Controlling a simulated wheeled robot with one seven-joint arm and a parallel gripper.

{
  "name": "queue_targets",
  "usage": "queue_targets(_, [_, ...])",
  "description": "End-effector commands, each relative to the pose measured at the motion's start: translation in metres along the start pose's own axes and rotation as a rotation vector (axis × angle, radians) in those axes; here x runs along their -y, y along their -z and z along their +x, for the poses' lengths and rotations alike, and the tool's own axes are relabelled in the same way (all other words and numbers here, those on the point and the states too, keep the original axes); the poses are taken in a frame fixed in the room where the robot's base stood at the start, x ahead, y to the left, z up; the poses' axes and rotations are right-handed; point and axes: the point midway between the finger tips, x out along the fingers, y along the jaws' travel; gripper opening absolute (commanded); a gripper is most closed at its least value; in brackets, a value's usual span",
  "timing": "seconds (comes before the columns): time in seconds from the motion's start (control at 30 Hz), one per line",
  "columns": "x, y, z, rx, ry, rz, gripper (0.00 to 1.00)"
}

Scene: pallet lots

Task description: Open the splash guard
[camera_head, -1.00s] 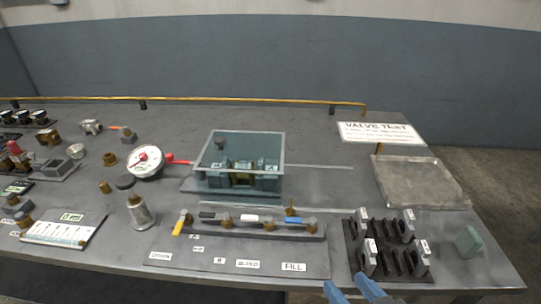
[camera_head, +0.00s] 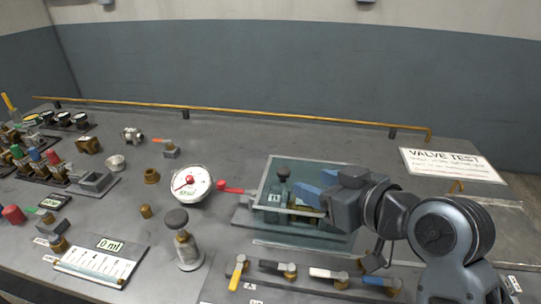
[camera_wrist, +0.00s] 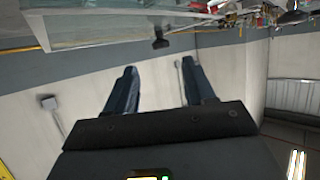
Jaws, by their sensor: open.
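The splash guard (camera_head: 272,180) is a clear, bluish box-like cover around a teal fixture (camera_head: 283,190) at the centre right of the bench. It looks down over the fixture; its hinge line is hard to make out. My gripper (camera_head: 312,188) is at the guard's right part, with blue fingers pointing left. They look close to its upper edge, but I cannot tell whether they touch it. In the wrist view my gripper (camera_wrist: 158,85) is open, with nothing between the fingers. A clear panel (camera_wrist: 100,25), probably the guard, crosses the top left there. My arm hides the guard's right side.
A valve manifold (camera_head: 310,275) with coloured levers lies in front of the guard. A dial gauge (camera_head: 190,183) and a black-knobbed valve (camera_head: 183,245) stand left. The VALVE TEST sign (camera_head: 452,165) is at the right. A brass rail (camera_head: 240,112) runs along the back.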

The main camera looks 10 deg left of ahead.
Motion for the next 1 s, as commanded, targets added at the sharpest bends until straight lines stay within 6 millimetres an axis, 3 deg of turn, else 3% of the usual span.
queue_targets(0.17, [0.0, 0.004, 0.008, 0.001, 0.006, -0.005, 0.54])
queue_targets(0.6, [0.001, 0.004, 0.069, 0.001, 0.006, -0.005, 0.54])
queue_targets(1.0, [0.001, 0.002, 0.079, 0.001, 0.004, -0.004, 0.54])
